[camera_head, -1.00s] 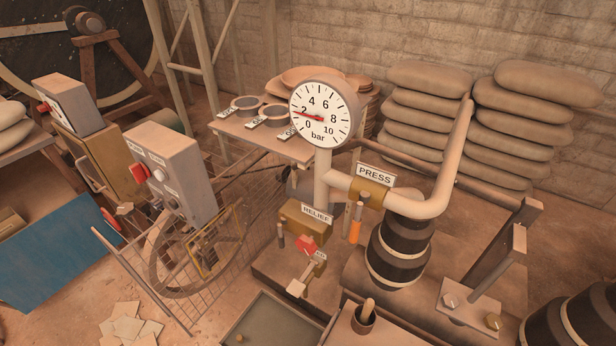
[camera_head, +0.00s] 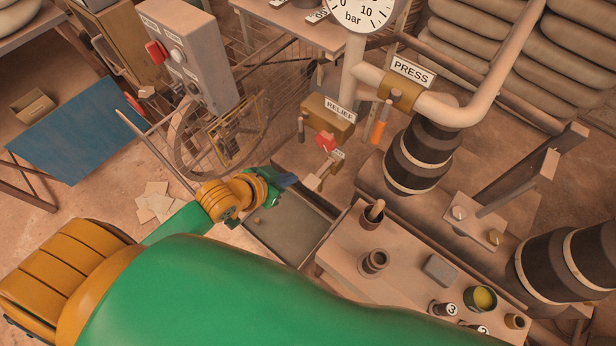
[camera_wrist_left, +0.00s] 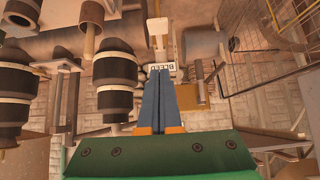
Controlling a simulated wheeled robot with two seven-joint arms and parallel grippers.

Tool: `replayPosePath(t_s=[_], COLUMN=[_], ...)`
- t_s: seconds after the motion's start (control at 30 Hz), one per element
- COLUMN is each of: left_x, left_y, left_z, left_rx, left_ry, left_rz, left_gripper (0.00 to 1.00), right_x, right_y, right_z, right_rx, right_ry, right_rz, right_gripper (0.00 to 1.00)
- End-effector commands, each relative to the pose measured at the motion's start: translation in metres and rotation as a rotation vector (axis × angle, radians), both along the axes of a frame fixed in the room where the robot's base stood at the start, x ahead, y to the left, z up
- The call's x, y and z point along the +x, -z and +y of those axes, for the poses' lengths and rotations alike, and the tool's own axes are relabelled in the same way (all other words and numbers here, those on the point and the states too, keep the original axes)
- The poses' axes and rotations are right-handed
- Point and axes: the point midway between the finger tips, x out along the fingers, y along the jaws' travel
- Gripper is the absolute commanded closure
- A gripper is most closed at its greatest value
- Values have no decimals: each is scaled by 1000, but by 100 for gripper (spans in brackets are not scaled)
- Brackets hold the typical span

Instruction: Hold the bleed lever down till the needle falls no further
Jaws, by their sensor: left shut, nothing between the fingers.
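The bleed lever (camera_head: 315,181), with a pale block-shaped handle, sticks out below a red knob (camera_head: 326,142) and the RELIEF block (camera_head: 327,118). In the left wrist view the lever (camera_wrist_left: 158,32) shows straight ahead, with the BLEED label (camera_wrist_left: 160,68) by the fingertips. My left gripper (camera_head: 291,181) is shut and empty, its blue fingers together close to the lever handle; I cannot tell whether they touch it. The gauge (camera_head: 358,14) is cut by the top edge of the head view, so its needle reading is hidden. My right gripper is not in view.
A grey tray (camera_head: 265,239) lies below the lever. A bench (camera_head: 345,262) with cups and a grey block stands to the right. The PRESS pipe (camera_head: 440,112) and dark barrel (camera_head: 419,160) stand behind. A control box (camera_head: 193,62) and wire fence are left.

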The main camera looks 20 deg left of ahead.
Motion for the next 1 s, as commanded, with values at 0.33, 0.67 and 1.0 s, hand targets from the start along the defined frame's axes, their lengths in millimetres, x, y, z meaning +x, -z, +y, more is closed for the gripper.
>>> replayPosePath(t_s=[0.33,0.67,1.0], left_x=[16,64,67], left_y=[19,72,111], left_z=[-5,-23,-24], left_rx=[-1,0,0], left_ry=[-3,-3,-1], left_rz=[-2,-1,0], left_gripper=[100,100,100], right_x=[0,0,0], right_y=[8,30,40], right_z=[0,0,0], right_rx=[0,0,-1], right_ry=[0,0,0], right_rz=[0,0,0], right_gripper=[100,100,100])
